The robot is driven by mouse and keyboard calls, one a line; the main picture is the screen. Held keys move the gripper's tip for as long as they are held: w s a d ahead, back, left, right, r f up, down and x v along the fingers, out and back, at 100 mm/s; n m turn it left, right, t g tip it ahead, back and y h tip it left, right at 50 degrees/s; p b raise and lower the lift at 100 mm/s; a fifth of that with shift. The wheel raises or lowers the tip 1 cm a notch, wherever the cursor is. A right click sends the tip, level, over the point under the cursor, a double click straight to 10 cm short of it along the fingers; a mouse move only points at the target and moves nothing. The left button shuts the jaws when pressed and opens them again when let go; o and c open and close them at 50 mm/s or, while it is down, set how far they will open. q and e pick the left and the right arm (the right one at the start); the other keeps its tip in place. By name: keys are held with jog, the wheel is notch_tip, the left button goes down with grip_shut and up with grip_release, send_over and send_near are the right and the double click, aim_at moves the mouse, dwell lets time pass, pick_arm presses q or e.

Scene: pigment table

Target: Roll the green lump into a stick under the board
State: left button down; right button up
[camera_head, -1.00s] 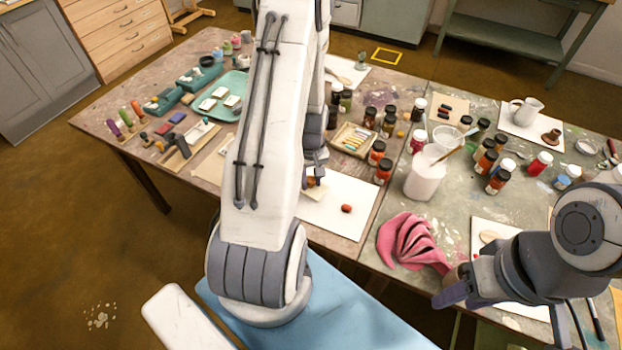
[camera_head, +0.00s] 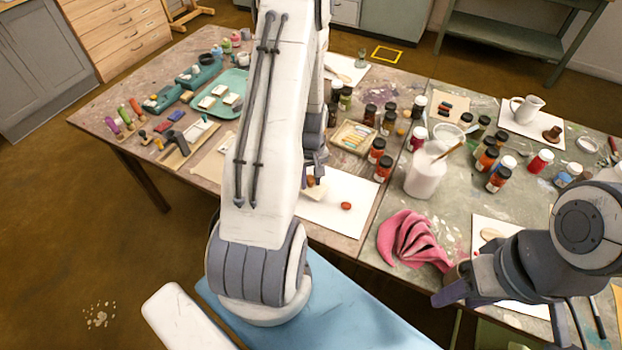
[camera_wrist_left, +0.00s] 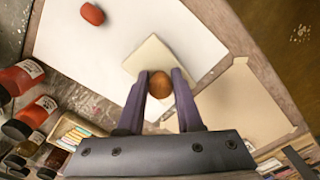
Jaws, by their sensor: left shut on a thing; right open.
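A small cream board (camera_wrist_left: 164,56) with a round brown knob (camera_wrist_left: 160,84) lies at the edge of a white sheet in the left wrist view. My left gripper (camera_wrist_left: 160,80) is shut on the knob, one finger on each side. In the head view the board (camera_head: 316,192) is partly hidden behind my left arm, and my left gripper (camera_head: 315,172) is above it. The green lump is not visible in any view; what lies under the board is hidden. My right gripper (camera_head: 462,282) is open and empty at the lower right, in front of the table.
A red lump (camera_head: 346,206) lies on the white sheet (camera_head: 350,190), beside the board. Paint jars (camera_head: 384,168), a tray of coloured sticks (camera_head: 353,137) and a white vessel (camera_head: 424,178) stand nearby. A pink cloth (camera_head: 413,240) lies to the right.

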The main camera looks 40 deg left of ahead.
pick_arm(q)
jog(key=shift+f, duration=0.25)
jog(key=shift+w, duration=0.1)
